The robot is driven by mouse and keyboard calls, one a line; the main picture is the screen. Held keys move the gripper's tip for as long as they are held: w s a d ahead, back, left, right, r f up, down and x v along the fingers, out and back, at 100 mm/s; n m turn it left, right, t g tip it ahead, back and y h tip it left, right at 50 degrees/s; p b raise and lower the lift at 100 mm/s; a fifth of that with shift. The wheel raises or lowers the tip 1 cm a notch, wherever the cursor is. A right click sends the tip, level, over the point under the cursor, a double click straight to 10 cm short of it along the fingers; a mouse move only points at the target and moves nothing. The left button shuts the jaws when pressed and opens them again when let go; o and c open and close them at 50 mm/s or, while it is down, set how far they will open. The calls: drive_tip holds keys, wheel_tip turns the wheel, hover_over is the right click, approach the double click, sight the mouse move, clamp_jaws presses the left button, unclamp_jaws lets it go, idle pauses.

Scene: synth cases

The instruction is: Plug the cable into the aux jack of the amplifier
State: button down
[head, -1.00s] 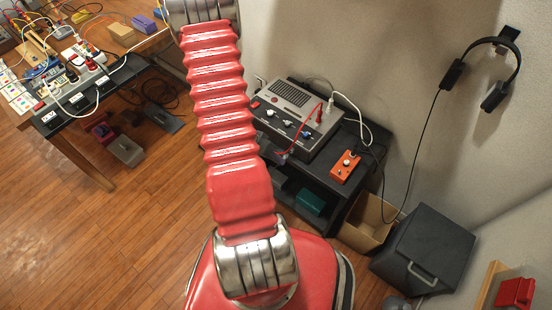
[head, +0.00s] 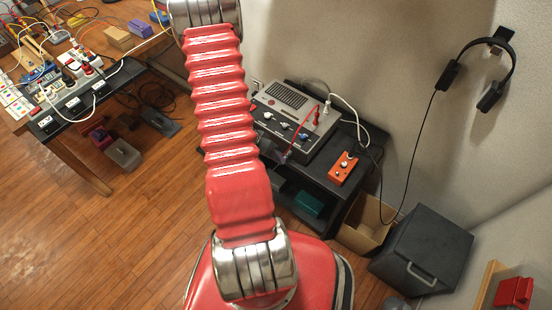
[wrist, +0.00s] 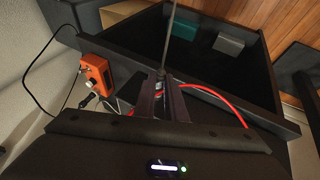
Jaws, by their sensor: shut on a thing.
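The amplifier (head: 285,97) is a grey box with a slotted top, knobs and plugs on its front part. It stands on a black shelf unit behind my red arm. A red cable (head: 303,137) and a white cable (head: 350,107) rise from its right side. In the wrist view, my gripper (wrist: 162,92) is shut on a cable. A dark grey cable (wrist: 170,38) runs up from between its fingers. The red cable (wrist: 215,94) passes close by the fingertips; I cannot tell whether it is held too. The held plug and the aux jack cannot be made out.
An orange pedal (head: 343,168) sits on the black shelf unit (head: 335,203), right of the amplifier; it also shows in the wrist view (wrist: 97,74). Headphones (head: 490,62) hang on the wall.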

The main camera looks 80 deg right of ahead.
drive_tip(key=shift+s+d, duration=0.15)
drive_tip(key=shift+d, duration=0.1)
drive_tip(key=c, duration=1.7)
unclamp_jaws()
drive_tip(key=shift+c, duration=0.2)
drive_tip(key=shift+r, duration=0.1)
drive_tip(key=v, duration=1.3)
drive_tip(key=shift+w+r, duration=0.25)
